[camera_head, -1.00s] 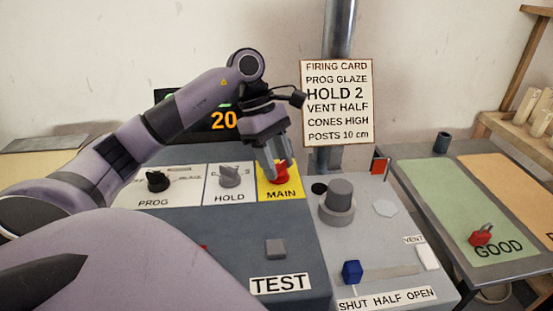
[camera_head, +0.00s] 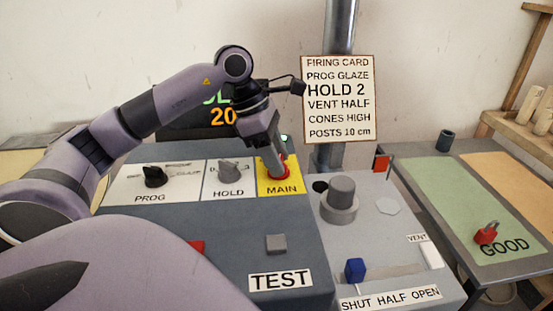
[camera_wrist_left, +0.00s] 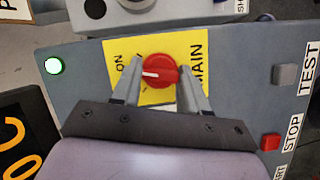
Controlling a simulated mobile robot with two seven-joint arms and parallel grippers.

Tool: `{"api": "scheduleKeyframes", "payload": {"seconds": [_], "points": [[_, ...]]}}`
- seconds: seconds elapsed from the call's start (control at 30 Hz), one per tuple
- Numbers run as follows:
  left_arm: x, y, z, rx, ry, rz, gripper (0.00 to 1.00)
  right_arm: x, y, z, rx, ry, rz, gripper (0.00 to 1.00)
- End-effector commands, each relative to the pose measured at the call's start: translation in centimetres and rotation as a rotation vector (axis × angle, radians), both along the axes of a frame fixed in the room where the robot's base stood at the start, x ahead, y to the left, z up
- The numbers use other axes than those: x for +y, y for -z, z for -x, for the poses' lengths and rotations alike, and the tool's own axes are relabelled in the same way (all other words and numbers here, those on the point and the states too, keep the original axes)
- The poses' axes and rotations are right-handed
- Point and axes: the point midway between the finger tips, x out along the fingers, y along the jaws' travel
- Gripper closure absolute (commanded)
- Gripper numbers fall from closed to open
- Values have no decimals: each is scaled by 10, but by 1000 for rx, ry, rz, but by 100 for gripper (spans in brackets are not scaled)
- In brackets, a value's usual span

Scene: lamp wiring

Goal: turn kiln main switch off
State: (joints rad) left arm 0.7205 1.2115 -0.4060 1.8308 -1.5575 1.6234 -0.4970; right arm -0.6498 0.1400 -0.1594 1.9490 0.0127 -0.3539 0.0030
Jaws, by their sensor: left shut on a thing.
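The red MAIN switch knob (camera_wrist_left: 160,70) sits on a yellow plate (camera_wrist_left: 180,48). It also shows, partly covered, in the head view (camera_head: 284,173). Its white mark points left in the wrist view, near the ON label (camera_wrist_left: 122,60); the OFF label cannot be read. My left gripper (camera_head: 274,171) reaches down onto the knob from above. In the wrist view its two fingers (camera_wrist_left: 158,84) stand on either side of the knob, shut on it. My right gripper is not in view.
A green lamp (camera_wrist_left: 54,65) is lit beside the plate. The HOLD knob (camera_head: 229,169) and PROG knob (camera_head: 154,176) are left of MAIN. The grey TEST button (camera_head: 276,242) is in front. A grey round post (camera_head: 340,195) and blue vent handle (camera_head: 355,268) are at right.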

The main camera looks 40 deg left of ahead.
Motion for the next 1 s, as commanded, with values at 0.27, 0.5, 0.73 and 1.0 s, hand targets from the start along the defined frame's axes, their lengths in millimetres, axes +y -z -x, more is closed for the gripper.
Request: {"api": "scheduleKeyframes", "payload": {"seconds": [0.27, 0.5, 0.73, 1.0], "points": [[0, 1, 2, -3, -263, -4, 87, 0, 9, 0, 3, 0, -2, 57], [-2, 0, 3, -3, -490, -3, 87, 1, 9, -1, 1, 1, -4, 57], [-3, -1, 3, -3, -704, -2, 87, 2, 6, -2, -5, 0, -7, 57], [-4, -1, 3, -2, -913, -2, 87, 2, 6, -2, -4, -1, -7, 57]]}}
